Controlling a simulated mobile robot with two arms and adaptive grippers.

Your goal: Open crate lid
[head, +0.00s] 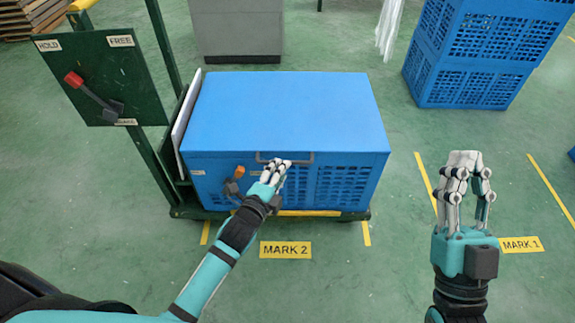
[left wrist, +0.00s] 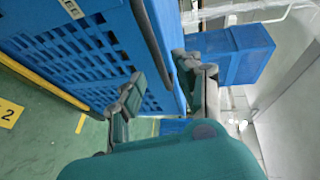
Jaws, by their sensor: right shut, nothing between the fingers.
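The blue crate (head: 215,172) stands on a green cart, with its flat blue lid (head: 285,110) down. A grey bar handle (head: 303,157) is on the lid's front edge; it shows as a dark bar in the left wrist view (left wrist: 148,40). An orange-tipped latch lever (head: 236,177) is left of the gripper. My right gripper (head: 466,163) is shut and empty, away from the crate.
A green panel (head: 85,75) with a red-knobbed lever and HOLD and FREE labels stands at left. A white board (head: 183,125) stands along the crate's left side. Blue crates (head: 480,50) are stacked at back right. Floor signs read MARK 2 (head: 285,250) and MARK 1 (head: 521,244).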

